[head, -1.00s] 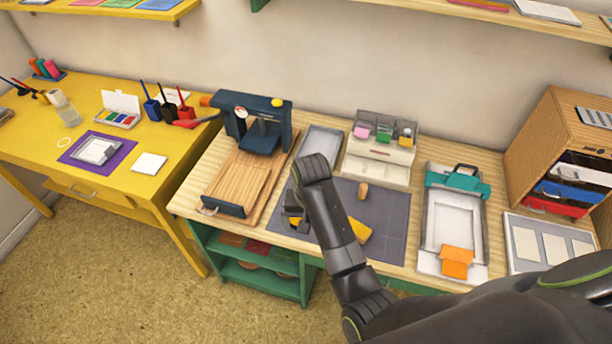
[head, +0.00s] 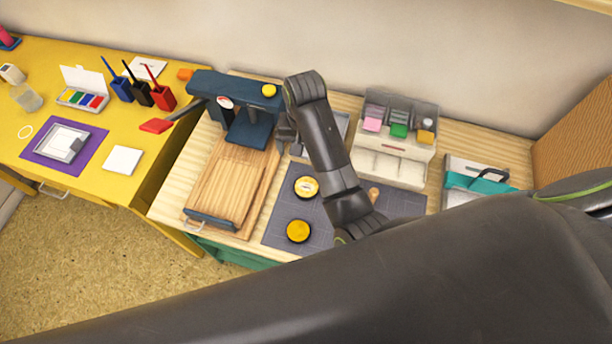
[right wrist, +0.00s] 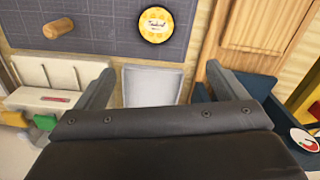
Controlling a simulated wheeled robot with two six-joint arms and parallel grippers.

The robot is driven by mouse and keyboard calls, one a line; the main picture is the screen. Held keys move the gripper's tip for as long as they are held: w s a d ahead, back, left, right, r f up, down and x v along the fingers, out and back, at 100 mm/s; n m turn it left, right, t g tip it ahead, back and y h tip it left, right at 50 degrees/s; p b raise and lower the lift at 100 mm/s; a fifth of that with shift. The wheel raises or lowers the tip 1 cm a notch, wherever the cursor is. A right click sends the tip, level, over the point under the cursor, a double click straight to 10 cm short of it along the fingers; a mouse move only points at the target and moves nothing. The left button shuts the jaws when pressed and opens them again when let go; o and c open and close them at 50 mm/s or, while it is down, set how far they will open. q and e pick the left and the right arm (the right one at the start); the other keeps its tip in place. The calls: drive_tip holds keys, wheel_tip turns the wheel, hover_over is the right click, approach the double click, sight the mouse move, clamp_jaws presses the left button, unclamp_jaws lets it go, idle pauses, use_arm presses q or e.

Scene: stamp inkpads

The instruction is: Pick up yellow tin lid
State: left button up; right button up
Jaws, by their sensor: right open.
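A round yellow tin lid with a pale printed label (head: 306,187) lies on the dark gridded mat (head: 278,222). The lid also shows in the right wrist view (right wrist: 155,24), beyond the fingers. A second round yellow piece (head: 298,231), plain on top with a dark side, sits nearer the mat's front edge. My right gripper (head: 284,130) is beside the blue press, partly hidden by its own arm. In the right wrist view, its fingers (right wrist: 160,82) are apart and empty, with a grey tray behind the gap. My left gripper is out of view.
The blue press (head: 235,85) with its wooden board (head: 235,180) stands left of the mat. The grey tray (right wrist: 150,88) lies behind the mat. A wooden peg (right wrist: 58,28) is on the mat. A white organiser (head: 390,165) stands behind, right of my arm.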

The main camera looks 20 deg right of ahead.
hover_over(306, 187)
wheel_tip(306, 187, down, 6)
drive_tip(key=f, duration=0.1)
drive_tip(key=w+f+p, duration=0.1)
drive_tip(key=shift+w+d+f, duration=0.1)
drive_tip(key=shift+d+f, duration=0.05)
drive_tip(key=shift+f, duration=1.2)
drive_tip(key=f, duration=0.2)
drive_tip(key=s+f+p, duration=0.1)
drive_tip(key=f, duration=0.1)
drive_tip(key=shift+s, duration=0.15)
drive_tip(key=shift+f, duration=0.6)
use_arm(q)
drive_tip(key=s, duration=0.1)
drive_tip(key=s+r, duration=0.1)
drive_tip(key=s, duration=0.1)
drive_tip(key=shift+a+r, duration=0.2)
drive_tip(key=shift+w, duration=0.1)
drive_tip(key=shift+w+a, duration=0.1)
use_arm(e)
drive_tip(key=c, duration=1.1)
